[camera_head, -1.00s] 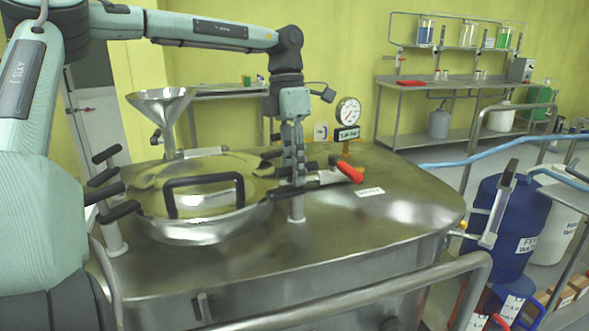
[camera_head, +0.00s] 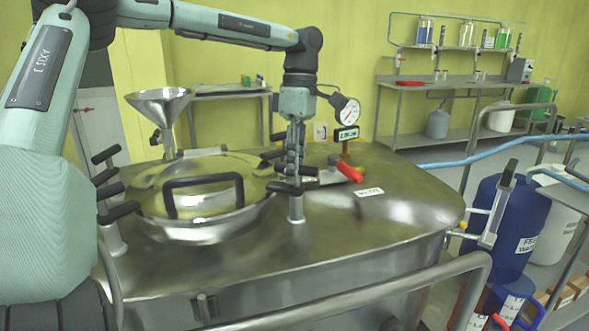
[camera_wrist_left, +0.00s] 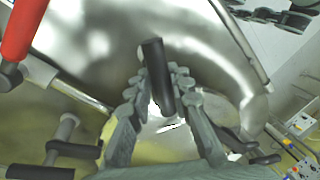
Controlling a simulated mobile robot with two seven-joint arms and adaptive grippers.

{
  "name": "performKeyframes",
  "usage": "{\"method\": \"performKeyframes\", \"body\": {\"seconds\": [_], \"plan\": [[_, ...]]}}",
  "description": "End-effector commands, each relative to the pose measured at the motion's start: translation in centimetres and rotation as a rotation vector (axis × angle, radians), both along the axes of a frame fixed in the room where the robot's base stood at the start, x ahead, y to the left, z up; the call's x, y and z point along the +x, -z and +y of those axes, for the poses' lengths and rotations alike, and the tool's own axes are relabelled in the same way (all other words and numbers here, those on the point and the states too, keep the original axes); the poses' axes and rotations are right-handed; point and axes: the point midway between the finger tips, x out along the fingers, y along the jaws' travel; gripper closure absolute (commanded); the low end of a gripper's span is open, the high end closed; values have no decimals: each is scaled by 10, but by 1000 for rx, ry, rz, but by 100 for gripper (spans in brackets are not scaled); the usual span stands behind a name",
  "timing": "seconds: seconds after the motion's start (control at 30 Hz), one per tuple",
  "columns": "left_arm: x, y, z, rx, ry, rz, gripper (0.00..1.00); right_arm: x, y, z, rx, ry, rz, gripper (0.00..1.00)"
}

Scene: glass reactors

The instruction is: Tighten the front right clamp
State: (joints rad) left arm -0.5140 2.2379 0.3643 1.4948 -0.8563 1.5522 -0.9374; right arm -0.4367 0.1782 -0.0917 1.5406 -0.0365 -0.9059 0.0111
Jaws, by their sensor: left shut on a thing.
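The front right clamp (camera_head: 296,208) stands on a short metal post at the right front edge of the round domed lid (camera_head: 205,200). Its black handle (camera_head: 283,188) lies low beside the lid. My left gripper (camera_head: 295,180) points down over this clamp, shut on a black clamp handle. In the left wrist view the black bar (camera_wrist_left: 158,75) sits between the two fingers of my left gripper (camera_wrist_left: 162,88). The fingers hide part of the clamp in the head view. Dark jointed parts, apparently my right gripper (camera_wrist_left: 275,16), show at the top right of the wrist view; their opening is unclear.
A red-handled valve (camera_head: 348,172) and a pressure gauge (camera_head: 346,112) stand close right of my left gripper. Other black-handled clamps (camera_head: 112,205) ring the lid. A funnel (camera_head: 160,105) stands behind left. A metal rail (camera_head: 400,282) crosses the front.

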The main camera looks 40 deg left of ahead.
Motion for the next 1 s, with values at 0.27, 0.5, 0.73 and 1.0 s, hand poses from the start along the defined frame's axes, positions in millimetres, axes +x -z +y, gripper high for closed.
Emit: {"method": "performKeyframes", "body": {"seconds": [0.27, 0.5, 0.73, 1.0], "plan": [[-1, 1, -2, -4, 45, 6, 100, 0, 0, 0, 0, 0, 0, 62], [-1, 1, -2, -3, 47, 6, 100, 0, 0, 0, 0, 0, -1, 62], [-1, 1, -1, -3, 46, 6, 67, 0, 0, 0, 0, 0, -1, 62], [-1, 1, 0, -1, 44, 3, 60, 0, 0, 0, 0, 0, -1, 62]]}}
